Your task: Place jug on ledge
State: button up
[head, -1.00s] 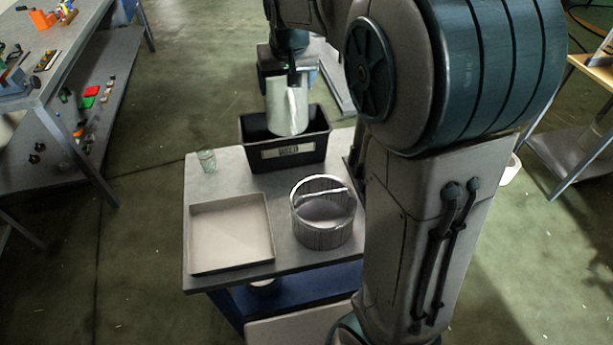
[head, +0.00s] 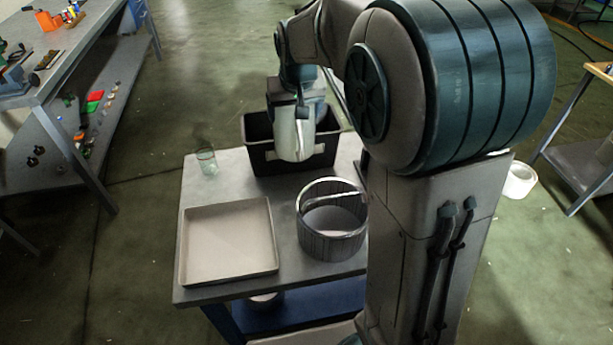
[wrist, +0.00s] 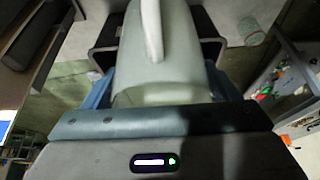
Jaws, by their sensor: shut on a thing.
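The jug (head: 293,138) is pale, translucent green-white with a light handle. My gripper (head: 308,110) is shut on it and holds it in front of and partly over the black bin on the table; the jug hides part of the bin. In the wrist view the jug (wrist: 175,60) fills the middle, between the fingers of my gripper (wrist: 168,92), with its handle toward the camera. I cannot tell which surface is the ledge.
The grey table (head: 285,262) carries the black bin (head: 262,160), a small glass (head: 207,161), a shallow square tray (head: 185,250) and a round metal basket (head: 330,240). A workbench (head: 75,55) stands at left. A white roll (head: 520,181) lies on the floor at right.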

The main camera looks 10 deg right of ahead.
notch_tip(320, 180, down, 15)
jog(key=shift+b, duration=0.35)
jog(key=shift+f, duration=0.1)
jog(key=shift+f, duration=0.2)
jog(key=o, duration=1.3)
jog(key=shift+r, duration=0.1)
jog(key=shift+c, duration=0.2)
